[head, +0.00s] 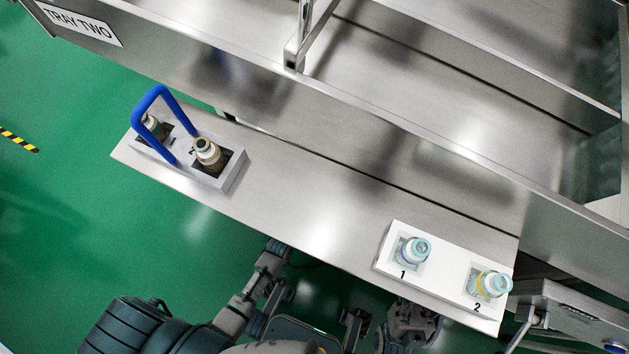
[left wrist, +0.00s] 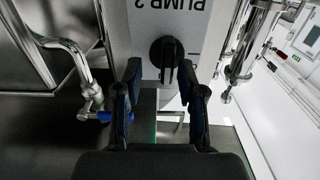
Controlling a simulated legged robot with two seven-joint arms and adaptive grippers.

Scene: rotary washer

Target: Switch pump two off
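In the left wrist view, a black rotary knob (left wrist: 167,52) sits on a pale panel (left wrist: 145,20) under lettering that reads PUMP 2, shown upside down. The knob is round with a raised bar that stands roughly upright in the picture. My left gripper (left wrist: 160,76) is open, with one dark finger on each side of the knob's lower part. The fingers look apart from the knob; the exact gap in depth cannot be told. The head view does not show the pump panel or knob.
In the left wrist view, a metal pipe with a blue-handled valve (left wrist: 98,115) is at left and more pipes (left wrist: 240,50) at right. In the head view, a steel ledge (head: 310,190) carries a blue-handled holder (head: 228,180) and a white holder (head: 388,270) with capped bottles.

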